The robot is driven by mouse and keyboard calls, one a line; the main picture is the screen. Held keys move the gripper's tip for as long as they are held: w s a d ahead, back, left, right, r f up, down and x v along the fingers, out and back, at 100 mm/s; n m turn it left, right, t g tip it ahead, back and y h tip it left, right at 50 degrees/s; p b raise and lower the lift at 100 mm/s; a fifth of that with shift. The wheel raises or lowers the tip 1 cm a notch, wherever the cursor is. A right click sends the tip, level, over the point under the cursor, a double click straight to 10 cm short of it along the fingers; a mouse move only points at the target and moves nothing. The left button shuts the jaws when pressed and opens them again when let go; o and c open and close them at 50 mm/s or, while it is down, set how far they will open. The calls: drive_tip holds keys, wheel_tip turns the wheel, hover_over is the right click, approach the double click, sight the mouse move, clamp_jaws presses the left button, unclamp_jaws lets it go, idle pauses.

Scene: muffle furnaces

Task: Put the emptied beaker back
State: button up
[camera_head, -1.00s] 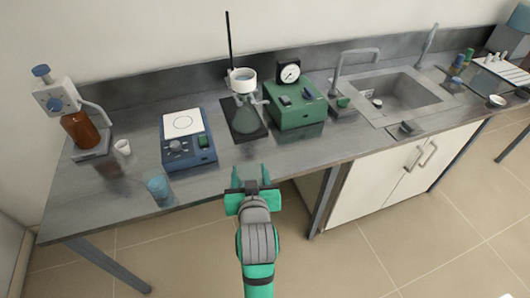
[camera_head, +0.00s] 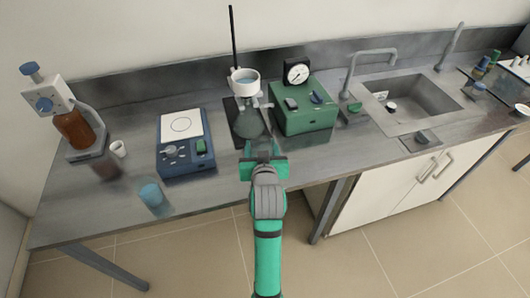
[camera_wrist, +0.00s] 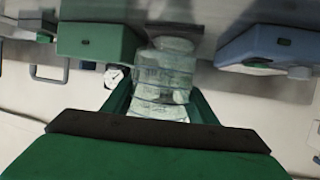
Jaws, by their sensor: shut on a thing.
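A clear glass beaker (camera_wrist: 162,85) with pale markings sits between the green fingers of my gripper (camera_wrist: 160,95) in the wrist view. My gripper is shut on it. In the head view my gripper (camera_head: 263,150) is at the front of the bench, just before the filter flask (camera_head: 249,122); the clear beaker is hard to make out there. A white funnel (camera_head: 245,80) with bluish liquid sits on top of the flask. I cannot tell whether any liquid is left in the held beaker.
A blue hotplate (camera_head: 185,160) stands left of my gripper, and a green pump (camera_head: 304,115) with a gauge (camera_head: 297,73) stands right. A blue cup (camera_head: 151,194) is near the front edge. A bottle dispenser (camera_head: 75,130) and white cup (camera_head: 118,149) are far left. Bare bench (camera_head: 215,195) lies front-left.

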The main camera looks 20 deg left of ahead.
drive_tip(key=w+f, duration=0.3)
drive_tip(key=f, duration=0.1)
drive_tip(key=w+a+f, duration=0.1)
drive_tip(key=w+f, duration=0.1)
drive_tip(key=shift+w, duration=0.3)
drive_tip(key=shift+w+f, duration=0.1)
drive_tip(key=shift+f, duration=1.6)
drive_tip(key=o, duration=1.6)
drive_tip(key=shift+f, duration=0.15)
drive_tip(key=shift+o, duration=0.2)
